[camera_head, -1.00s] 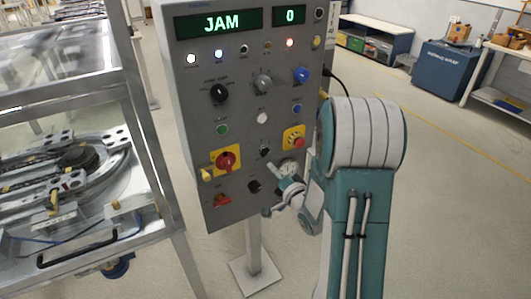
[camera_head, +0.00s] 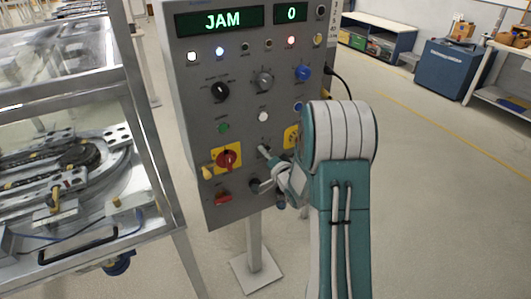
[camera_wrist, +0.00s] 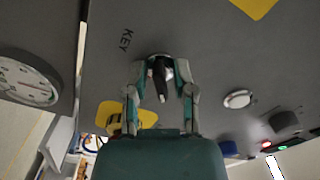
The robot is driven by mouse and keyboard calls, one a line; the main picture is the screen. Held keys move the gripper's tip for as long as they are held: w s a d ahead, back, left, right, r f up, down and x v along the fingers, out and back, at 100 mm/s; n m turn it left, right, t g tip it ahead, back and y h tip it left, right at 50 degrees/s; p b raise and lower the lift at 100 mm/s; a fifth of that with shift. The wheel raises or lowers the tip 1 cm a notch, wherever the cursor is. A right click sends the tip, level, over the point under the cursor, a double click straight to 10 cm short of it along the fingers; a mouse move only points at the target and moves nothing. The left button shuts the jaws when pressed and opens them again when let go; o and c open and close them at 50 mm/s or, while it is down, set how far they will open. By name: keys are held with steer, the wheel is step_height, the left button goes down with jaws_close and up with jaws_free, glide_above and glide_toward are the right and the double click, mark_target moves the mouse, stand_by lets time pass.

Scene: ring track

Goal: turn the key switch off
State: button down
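The key switch is in the wrist view (camera_wrist: 160,76), a small dark and silver part beside the printed word KEY. My gripper (camera_wrist: 159,70) is right at it, with its two fingers apart, one on each side of the switch. I see a small gap, and no firm contact is clear. My fingers and arm hide part of that area.
A red rotary switch on a yellow plate (camera_head: 228,159) and a red switch (camera_head: 223,198) lie left of my gripper. A white button (camera_head: 263,116) is above. The display (camera_head: 220,21) reads JAM. A framed machine (camera_head: 75,165) stands left; open floor lies right.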

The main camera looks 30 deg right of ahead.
steer(key=shift+d+r, duration=0.1)
steer(key=shift+d, duration=0.3)
steer(key=n, duration=0.5)
steer(key=shift+n, duration=0.4)
steer(key=n, duration=0.5)
steer(key=shift+n, duration=0.7)
steer(key=c, duration=0.7)
jaws_free()
steer(key=shift+c, duration=0.2)
